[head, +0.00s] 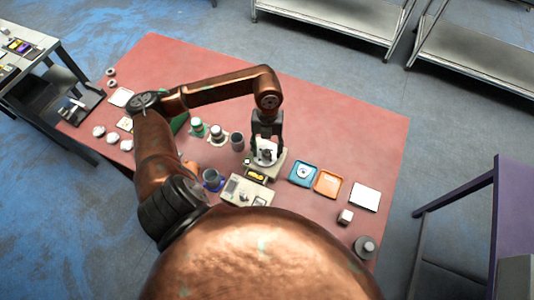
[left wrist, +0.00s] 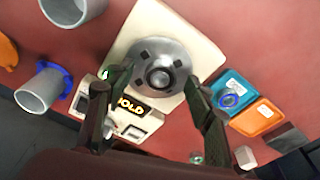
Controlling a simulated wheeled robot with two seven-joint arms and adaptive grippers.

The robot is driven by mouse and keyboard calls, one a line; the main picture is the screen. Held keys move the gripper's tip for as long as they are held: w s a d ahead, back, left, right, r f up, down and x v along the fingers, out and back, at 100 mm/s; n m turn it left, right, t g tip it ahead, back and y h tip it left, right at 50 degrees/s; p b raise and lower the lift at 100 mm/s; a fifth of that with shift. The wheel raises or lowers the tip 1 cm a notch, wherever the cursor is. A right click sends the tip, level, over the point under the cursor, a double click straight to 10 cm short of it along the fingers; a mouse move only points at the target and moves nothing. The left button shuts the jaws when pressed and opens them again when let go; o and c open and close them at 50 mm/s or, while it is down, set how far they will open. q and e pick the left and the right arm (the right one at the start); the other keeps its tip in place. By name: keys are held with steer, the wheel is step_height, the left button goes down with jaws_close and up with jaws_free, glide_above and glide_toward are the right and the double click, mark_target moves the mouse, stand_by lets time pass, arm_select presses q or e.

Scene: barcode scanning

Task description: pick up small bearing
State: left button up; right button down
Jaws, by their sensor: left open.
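My left gripper (head: 265,146) is open above a beige weighing device (head: 253,165) on the red table. A blue tray (head: 293,177) right of the device holds another round ring-like piece (head: 303,172). My right gripper is not seen.
An orange tray (head: 327,182) and a white square (head: 365,196) lie further right. A control box (head: 243,191) is in front.

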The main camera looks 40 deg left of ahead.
arm_select(q)
steer(key=shift+c, duration=0.5)
jaws_close()
steer(key=shift+r, duration=0.15)
